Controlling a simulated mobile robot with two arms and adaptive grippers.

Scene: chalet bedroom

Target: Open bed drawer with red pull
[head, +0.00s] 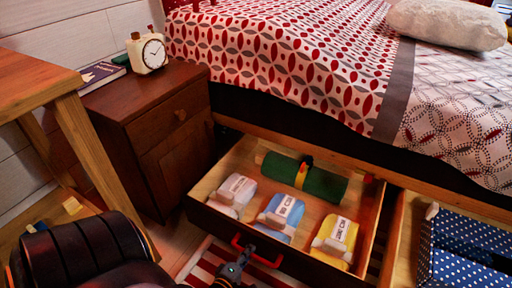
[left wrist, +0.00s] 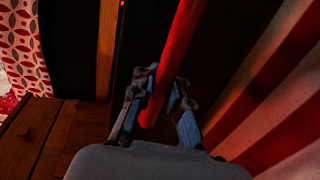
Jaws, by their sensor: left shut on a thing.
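The bed drawer (head: 205,207) under the bed stands pulled out, its inside showing. Its red pull (head: 266,258) is on the dark front panel. My left gripper (head: 234,270) is at the left part of the pull, shut on it. In the left wrist view the red pull (left wrist: 178,60) runs between the fingers of the left gripper (left wrist: 160,95). Inside the drawer lie a green roll (head: 320,185) with a yellow and dark band, and white, blue and yellow labelled packs (head: 282,213). My right gripper is not in view.
A second drawer (head: 400,235) with blue dotted cloth is open at the right. A wooden table (head: 35,80) is at the far left. A red-striped rug (head: 205,262) lies below the drawer front.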

